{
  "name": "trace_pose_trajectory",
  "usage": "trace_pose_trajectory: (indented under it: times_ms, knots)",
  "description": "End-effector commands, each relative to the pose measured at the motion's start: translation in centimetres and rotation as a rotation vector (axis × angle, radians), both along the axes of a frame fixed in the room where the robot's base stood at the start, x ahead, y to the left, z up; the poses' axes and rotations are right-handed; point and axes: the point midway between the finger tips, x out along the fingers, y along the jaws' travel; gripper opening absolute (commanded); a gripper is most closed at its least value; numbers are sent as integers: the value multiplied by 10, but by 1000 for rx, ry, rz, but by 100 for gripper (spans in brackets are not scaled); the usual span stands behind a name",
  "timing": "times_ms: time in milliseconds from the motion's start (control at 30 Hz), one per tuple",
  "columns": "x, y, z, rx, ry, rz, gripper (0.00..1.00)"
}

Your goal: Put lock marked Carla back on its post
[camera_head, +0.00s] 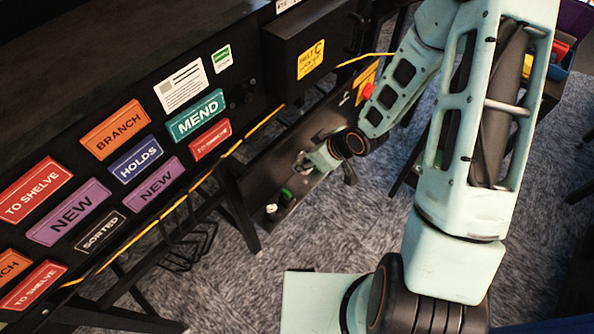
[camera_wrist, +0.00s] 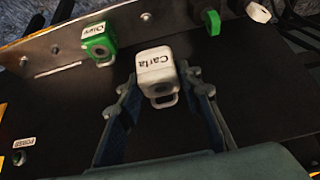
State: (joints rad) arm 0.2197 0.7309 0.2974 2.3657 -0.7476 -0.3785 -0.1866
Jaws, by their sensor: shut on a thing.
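The white lock marked Carla (camera_wrist: 155,68) sits between the fingertips of my gripper (camera_wrist: 160,84) in the wrist view, label facing the camera. My gripper is shut on it. A green lock (camera_wrist: 97,42) with a name I cannot read clearly hangs at the metal strip (camera_wrist: 60,69), left of the Carla lock. A small bare post (camera_wrist: 145,17) shows on the strip above the Carla lock, apart from it. In the head view my gripper (camera_head: 306,163) is over the dark panel, with the green lock (camera_head: 286,194) below it. The Carla lock cannot be made out there.
A yellow cable (camera_head: 262,122) runs along the labelled sorter front.

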Motion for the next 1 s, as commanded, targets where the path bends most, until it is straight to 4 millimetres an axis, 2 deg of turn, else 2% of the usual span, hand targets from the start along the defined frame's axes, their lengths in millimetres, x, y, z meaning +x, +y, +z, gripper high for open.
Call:
trace_pose_trajectory:
  times_ms: [100, 367, 1000]
  knots:
    - [6, -6, -4, 1, -2, -3, 5]
    - [8, -8, -7, 1, 1, -2, 5]
    - [8, -8, -47, 1, 0, -1, 5]
